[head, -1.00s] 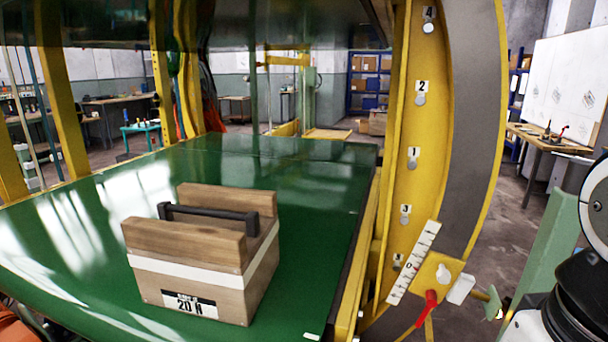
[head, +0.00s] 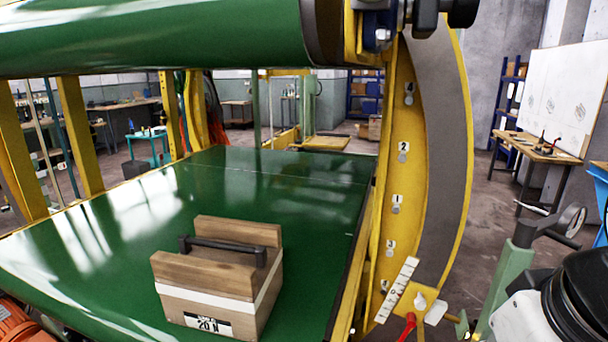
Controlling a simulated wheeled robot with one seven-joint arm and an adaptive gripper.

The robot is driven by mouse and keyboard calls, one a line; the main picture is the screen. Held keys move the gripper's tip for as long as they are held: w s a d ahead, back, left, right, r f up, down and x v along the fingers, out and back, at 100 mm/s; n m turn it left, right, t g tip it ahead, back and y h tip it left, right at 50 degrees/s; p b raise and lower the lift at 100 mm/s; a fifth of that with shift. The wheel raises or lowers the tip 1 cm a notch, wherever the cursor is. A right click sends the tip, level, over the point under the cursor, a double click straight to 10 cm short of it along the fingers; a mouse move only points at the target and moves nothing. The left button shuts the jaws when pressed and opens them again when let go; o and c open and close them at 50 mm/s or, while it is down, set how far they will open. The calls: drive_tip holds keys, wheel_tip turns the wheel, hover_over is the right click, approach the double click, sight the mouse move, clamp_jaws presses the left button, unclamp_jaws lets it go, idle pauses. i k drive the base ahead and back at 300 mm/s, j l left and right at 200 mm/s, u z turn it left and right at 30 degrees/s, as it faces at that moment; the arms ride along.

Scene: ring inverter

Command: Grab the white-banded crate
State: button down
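The white-banded crate (head: 213,294) is a wooden box with a white stripe around it, a dark bar handle (head: 222,245) across its top and a "20 N" label on its front. It sits upright on the green belt surface (head: 130,255), near the front and left of the belt's right edge. My gripper is not in view. Part of my arm (head: 560,305), white and black, shows at the lower right, well to the right of the crate.
A green roller (head: 150,35) spans the top above the belt. A yellow curved frame (head: 420,180) with numbered pins, a scale and a red-handled lever (head: 407,325) stands right of the belt. An orange part (head: 15,325) is at lower left. Benches stand behind.

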sight(226, 279)
drive_tip(key=i+j+z, duration=0.2)
drive_tip(key=j, duration=0.9)
drive_tip(key=k+j+z, duration=0.2)
drive_tip(key=j, duration=0.9)
drive_tip(key=j+z, duration=0.2)
drive_tip(key=j, duration=0.9)
